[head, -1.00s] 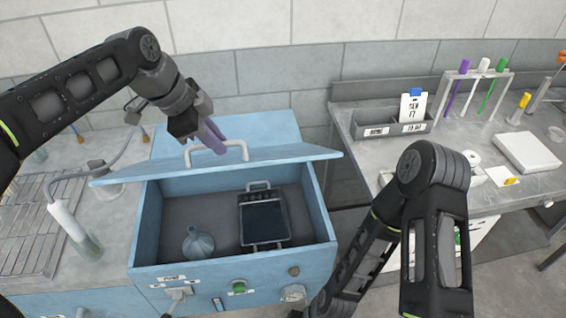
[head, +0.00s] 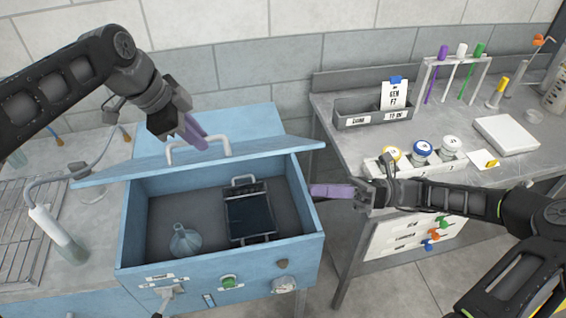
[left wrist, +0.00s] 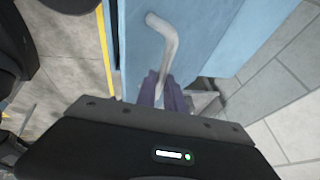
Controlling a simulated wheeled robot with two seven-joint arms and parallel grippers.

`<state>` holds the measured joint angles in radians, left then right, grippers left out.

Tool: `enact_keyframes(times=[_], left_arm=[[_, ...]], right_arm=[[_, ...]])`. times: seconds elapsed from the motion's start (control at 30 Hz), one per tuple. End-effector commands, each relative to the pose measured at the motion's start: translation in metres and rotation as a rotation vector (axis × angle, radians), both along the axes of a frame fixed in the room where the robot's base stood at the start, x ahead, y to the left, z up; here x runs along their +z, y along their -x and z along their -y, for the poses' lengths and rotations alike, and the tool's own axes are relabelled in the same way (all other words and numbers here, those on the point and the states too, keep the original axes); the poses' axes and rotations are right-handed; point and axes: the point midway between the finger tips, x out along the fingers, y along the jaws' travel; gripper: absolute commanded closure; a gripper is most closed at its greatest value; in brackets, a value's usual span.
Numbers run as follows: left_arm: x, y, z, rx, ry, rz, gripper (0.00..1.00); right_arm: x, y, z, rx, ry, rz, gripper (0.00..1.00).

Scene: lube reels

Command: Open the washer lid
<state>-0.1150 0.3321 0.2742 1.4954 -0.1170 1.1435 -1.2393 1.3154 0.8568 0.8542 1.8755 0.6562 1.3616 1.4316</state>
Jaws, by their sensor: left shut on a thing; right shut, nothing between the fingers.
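The blue washer (head: 220,268) stands at the lower left in the head view. Its blue lid (head: 270,142) is raised at a slant, and the inside shows below its front edge. The white lid handle (head: 182,156) also shows in the left wrist view (left wrist: 165,37). My left gripper (head: 200,138) is shut on the handle, its purple fingers (left wrist: 162,92) closed around it. My right gripper (head: 316,191) is shut and empty, beside the washer's right wall below the lid's right corner. A pale blue flask (head: 186,243) and a dark rack with handles (head: 249,215) sit inside.
A grey bench (head: 345,95) on the right holds a two-part bin (head: 372,121), a tube rack (head: 455,62), several capped bottles (head: 422,152) and a white box (head: 505,137). A wire rack (head: 15,220) lies at the left. A gap separates washer and bench.

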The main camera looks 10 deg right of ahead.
Motion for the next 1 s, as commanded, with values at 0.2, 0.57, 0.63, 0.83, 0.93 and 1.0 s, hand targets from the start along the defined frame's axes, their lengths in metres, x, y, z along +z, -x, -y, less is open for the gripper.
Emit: enact_keyframes(times=[0.2,0.57,0.63,0.83,0.93,1.0], left_arm=[[-0.004,-0.004,-0.005,0.011,-0.005,0.003,1.0],[-0.004,-0.004,-0.005,0.011,-0.005,0.003,1.0],[-0.004,-0.004,-0.005,0.011,-0.005,0.003,1.0],[-0.004,-0.004,-0.005,0.011,-0.005,0.003,1.0],[-0.004,-0.004,-0.005,0.011,-0.005,0.003,1.0],[-0.004,-0.004,-0.005,0.011,-0.005,0.003,1.0]], right_arm=[[0.008,-0.002,0.021,-0.02,-0.024,-0.049,1.0],[0.008,-0.002,0.017,-0.017,-0.022,-0.047,1.0],[0.009,-0.003,0.012,-0.017,-0.022,-0.047,1.0],[0.014,-0.006,-0.013,-0.014,-0.024,-0.048,1.0],[0.018,-0.008,-0.032,-0.014,-0.024,-0.048,1.0],[0.021,-0.011,-0.046,-0.013,-0.025,-0.046,1.0]])
